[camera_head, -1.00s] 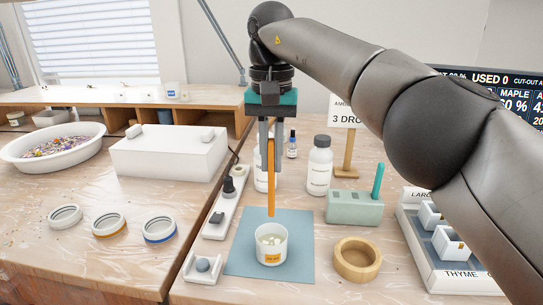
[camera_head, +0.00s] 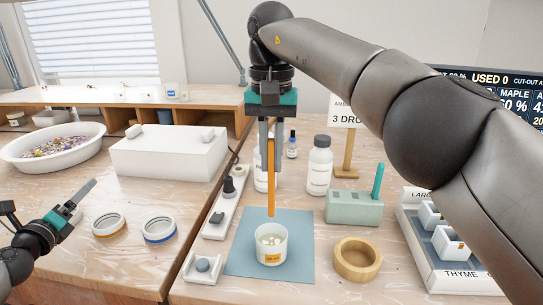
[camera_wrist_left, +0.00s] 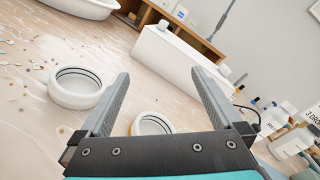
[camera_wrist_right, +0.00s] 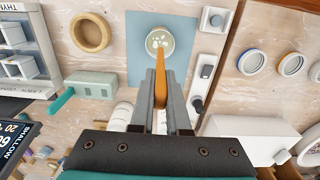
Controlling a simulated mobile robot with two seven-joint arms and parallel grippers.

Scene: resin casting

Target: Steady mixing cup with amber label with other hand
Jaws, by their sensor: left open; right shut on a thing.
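The mixing cup with the amber label (camera_head: 271,246) stands upright on a blue-grey mat (camera_head: 240,255), with pale contents inside. It also shows in the right wrist view (camera_wrist_right: 159,40). My right gripper (camera_head: 270,145) is shut on an orange stick (camera_head: 271,185), which points down above the cup; in the head view its tip is just over the cup's rim. My left gripper (camera_head: 85,195) is at the far left of the head view, well away from the cup. In the left wrist view its fingers (camera_wrist_left: 165,90) are spread with nothing between them.
Rings with coloured bands (camera_head: 109,226) lie between my left gripper and the mat. A white switch strip (camera_head: 225,205) borders the mat's left side. A wooden ring (camera_head: 357,258), a green block (camera_head: 354,207) and a bottle (camera_head: 319,168) stand right of and behind the cup.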

